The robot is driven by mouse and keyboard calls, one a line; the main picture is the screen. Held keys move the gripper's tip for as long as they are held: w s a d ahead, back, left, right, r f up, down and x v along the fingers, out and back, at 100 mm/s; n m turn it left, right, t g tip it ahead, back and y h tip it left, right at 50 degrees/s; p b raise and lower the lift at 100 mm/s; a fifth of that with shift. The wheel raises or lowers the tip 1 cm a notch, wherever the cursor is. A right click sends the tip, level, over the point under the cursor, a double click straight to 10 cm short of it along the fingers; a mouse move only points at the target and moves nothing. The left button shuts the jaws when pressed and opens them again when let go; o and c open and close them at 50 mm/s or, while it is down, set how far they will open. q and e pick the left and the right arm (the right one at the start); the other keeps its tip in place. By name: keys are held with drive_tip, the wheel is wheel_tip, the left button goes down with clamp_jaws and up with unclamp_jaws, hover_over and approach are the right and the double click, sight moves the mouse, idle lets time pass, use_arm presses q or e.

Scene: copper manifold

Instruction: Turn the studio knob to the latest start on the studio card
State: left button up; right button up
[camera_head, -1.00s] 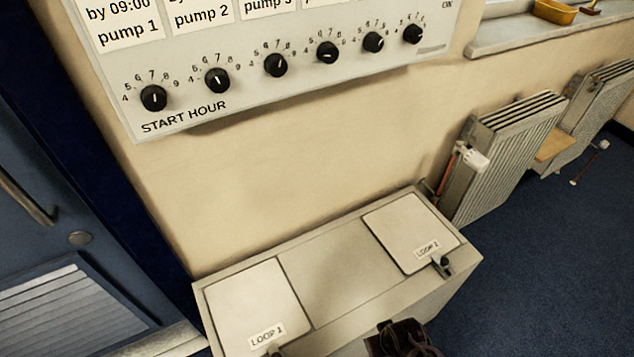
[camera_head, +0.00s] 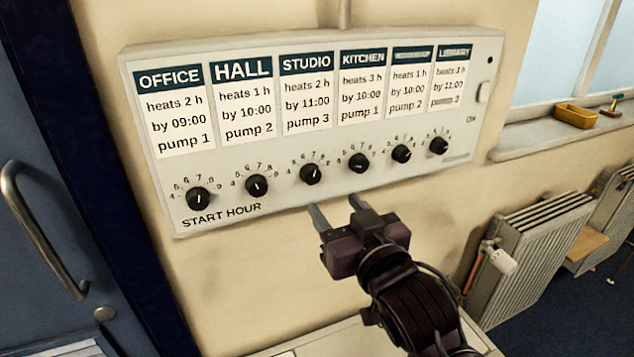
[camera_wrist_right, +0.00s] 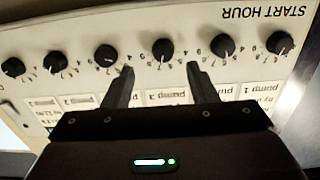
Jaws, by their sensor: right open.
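The studio card (camera_head: 307,92) on the white control panel reads "heats 2 h by 11:00 pump 3". The black studio knob (camera_head: 310,174) is below it, third from the left; its white mark seems to point roughly upward, but the exact hour is too small to read. My right gripper (camera_head: 334,206) is open and empty, in front of the wall just below the studio and kitchen knobs. In the right wrist view, upside down, the studio knob (camera_wrist_right: 163,49) lies between and beyond the open fingertips (camera_wrist_right: 160,68), apparently untouched. My left gripper is not in view.
The hall knob (camera_head: 256,185) and kitchen knob (camera_head: 358,163) sit close on either side. Other knobs and cards continue along the panel (camera_head: 468,90). A blue door (camera_head: 60,150) is at left; a radiator (camera_head: 535,250) and windowsill (camera_head: 570,135) are at right.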

sight(313, 175)
drive_tip(key=p+x, duration=0.1)
drive_tip(key=x, duration=0.2)
drive_tip(key=r+p+x, duration=0.1)
drive_tip(key=x, duration=0.3)
drive_tip(key=shift+a+r+p, duration=0.2)
drive_tip(key=shift+p, duration=0.1)
drive_tip(key=shift+w+a+f, duration=0.1)
drive_tip(key=shift+w+a, duration=0.05)
drive_tip(key=shift+w, duration=0.25)
drive_tip(key=c, duration=0.9)
